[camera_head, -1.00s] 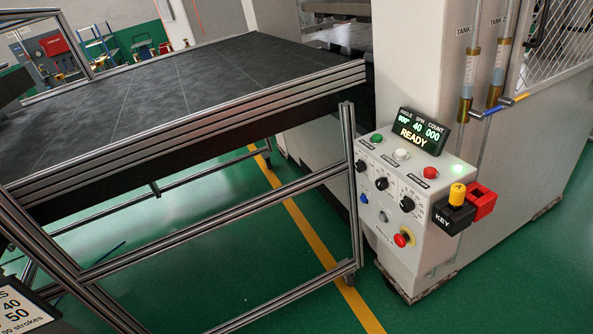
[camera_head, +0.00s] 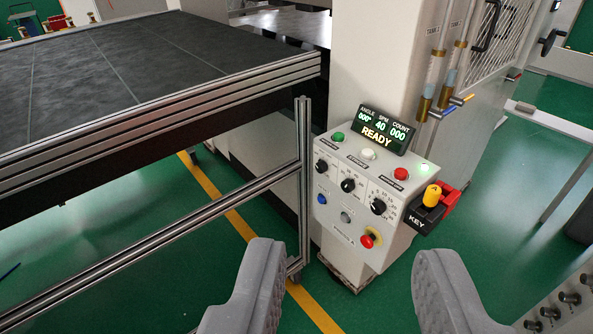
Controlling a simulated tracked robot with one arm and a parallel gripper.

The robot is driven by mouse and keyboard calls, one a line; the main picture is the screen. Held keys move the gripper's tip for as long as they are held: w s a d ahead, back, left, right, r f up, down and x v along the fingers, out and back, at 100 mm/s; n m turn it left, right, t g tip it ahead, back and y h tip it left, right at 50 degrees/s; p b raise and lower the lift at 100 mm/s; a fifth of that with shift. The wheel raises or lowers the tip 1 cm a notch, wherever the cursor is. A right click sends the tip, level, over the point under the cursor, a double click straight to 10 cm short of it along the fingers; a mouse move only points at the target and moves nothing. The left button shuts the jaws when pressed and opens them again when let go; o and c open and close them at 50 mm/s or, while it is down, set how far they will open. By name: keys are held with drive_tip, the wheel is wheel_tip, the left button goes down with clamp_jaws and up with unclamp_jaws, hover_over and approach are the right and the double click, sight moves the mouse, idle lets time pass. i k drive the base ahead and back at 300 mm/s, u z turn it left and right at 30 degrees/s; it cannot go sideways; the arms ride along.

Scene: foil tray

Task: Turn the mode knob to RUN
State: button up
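The control panel (camera_head: 338,215) on the white machine carries three black knobs: a left one (camera_head: 322,166), a middle one (camera_head: 348,185) and a right one (camera_head: 378,206). Their labels are too small to read, so I cannot tell which is the mode knob or where it points. The display (camera_head: 384,129) above reads READY, with angle 000, SPM 40 and count 000. My gripper (camera_head: 347,252) is open and empty, its two grey fingers wide apart at the bottom. It is in front of the panel and touches none of the knobs.
The panel also has green (camera_head: 337,136), white (camera_head: 368,154) and red (camera_head: 401,174) buttons, and a red stop button (camera_head: 367,241). A black KEY box (camera_head: 425,215) with a yellow part juts from its right. A framed table (camera_head: 150,100) stands at left. Green floor lies below.

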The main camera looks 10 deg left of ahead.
sight(321, 167)
drive_tip(key=u, duration=0.1)
drive_tip(key=i, duration=1)
drive_tip(key=z, duration=0.1)
